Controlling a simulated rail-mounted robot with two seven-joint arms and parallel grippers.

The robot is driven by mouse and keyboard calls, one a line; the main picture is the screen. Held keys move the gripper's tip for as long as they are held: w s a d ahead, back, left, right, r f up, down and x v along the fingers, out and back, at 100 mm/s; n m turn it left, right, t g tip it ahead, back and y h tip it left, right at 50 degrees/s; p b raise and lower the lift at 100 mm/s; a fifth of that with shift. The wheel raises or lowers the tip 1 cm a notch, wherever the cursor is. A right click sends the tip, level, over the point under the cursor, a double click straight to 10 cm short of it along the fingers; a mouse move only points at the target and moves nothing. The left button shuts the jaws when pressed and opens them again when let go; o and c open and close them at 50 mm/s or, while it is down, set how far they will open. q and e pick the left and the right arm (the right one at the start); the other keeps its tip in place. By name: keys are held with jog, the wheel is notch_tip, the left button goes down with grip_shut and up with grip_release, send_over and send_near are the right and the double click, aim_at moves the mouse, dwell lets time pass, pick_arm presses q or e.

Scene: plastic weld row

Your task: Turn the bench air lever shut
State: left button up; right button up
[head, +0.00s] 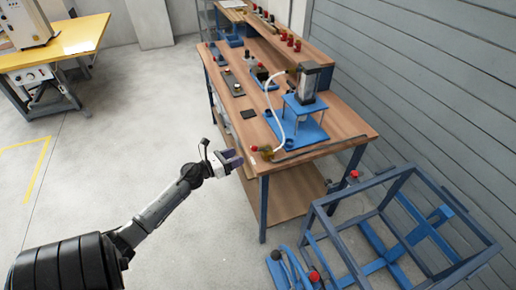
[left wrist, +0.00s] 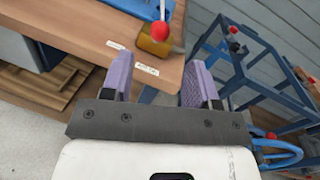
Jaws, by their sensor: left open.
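The bench air lever shows in the head view as a red knob (head: 254,148) beside a small brass valve body (head: 266,154) at the bench's near corner. My left gripper (head: 234,160) is just short of the bench edge, left of the knob. Its two purple pads (left wrist: 157,78) are spread apart with nothing between them, and the valve lies beyond them.
The wooden bench (head: 345,120) carries a blue press stand (head: 296,122) with a pale hose curving to the valve. Two small labels lie near the valve, one at the edge (left wrist: 147,69). A blue frame (head: 400,235) stands at right. Floor left of the bench is clear.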

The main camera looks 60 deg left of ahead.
pick_arm(q)
jog(key=w, duration=1)
jog(key=shift+w+b, duration=0.2)
jog(key=shift+b, duration=0.2)
